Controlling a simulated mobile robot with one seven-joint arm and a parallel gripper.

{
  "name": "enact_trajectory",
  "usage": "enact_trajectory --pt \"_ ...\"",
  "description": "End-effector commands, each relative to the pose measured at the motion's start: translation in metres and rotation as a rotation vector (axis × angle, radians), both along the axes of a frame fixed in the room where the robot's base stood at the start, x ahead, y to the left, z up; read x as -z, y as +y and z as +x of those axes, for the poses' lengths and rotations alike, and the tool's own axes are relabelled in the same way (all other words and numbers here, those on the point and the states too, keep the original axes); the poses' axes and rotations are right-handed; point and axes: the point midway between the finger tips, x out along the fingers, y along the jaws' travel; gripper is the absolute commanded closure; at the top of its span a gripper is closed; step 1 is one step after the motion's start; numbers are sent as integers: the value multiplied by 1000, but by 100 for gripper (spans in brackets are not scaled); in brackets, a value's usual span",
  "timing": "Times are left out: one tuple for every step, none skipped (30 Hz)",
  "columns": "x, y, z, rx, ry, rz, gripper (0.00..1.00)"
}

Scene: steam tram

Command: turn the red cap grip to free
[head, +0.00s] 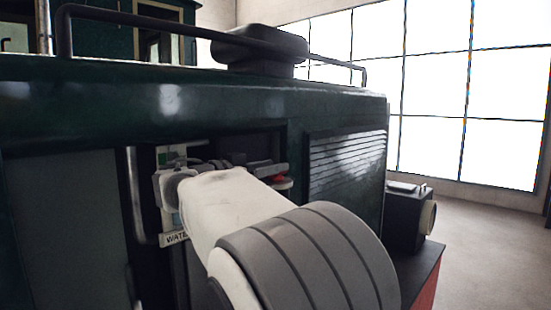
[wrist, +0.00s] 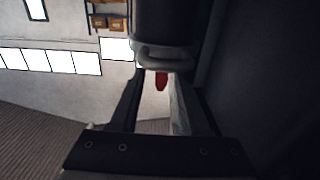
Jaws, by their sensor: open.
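The red cap grip (wrist: 161,82) shows in the wrist view as a small red piece below a pale rounded rim. It appears in the gap between the two fingers of my gripper (wrist: 157,76). The fingers are apart, and I cannot tell whether either touches the grip. In the head view a small red part (head: 279,180) shows in the tram's side recess, just beyond my white arm. My arm hides much of the recess there, and the grip's turned position cannot be read.
The green tram body (head: 200,105) surrounds the recess, with a louvred panel (head: 345,165) to its right. A label reading "WATE" (head: 175,239) is partly hidden by my arm. A handrail (head: 200,27) runs above. Open floor (head: 480,240) lies at the right.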

Motion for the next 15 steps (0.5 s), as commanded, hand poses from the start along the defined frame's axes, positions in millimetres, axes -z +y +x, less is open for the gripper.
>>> enact_trajectory --pt "-2 -5 5 3 1 -1 54" --pt "-2 -7 7 2 0 0 54" --pt "-1 -10 10 1 0 0 54" --pt "-1 -11 11 1 0 0 54" --pt "-1 -12 12 0 0 0 54" --pt "0 -13 14 0 0 0 54" --pt "0 -14 14 0 0 0 54" --pt "0 -15 15 0 0 0 54" --pt "0 -15 15 0 0 0 54" --pt "0 -15 15 -1 0 0 54" --pt "0 -15 16 -1 0 0 54" --pt "1 -15 15 -1 0 0 54" --pt "1 -15 15 -1 0 0 54" --pt "1 -15 15 -1 0 0 54" --pt "0 -15 15 0 0 0 54"
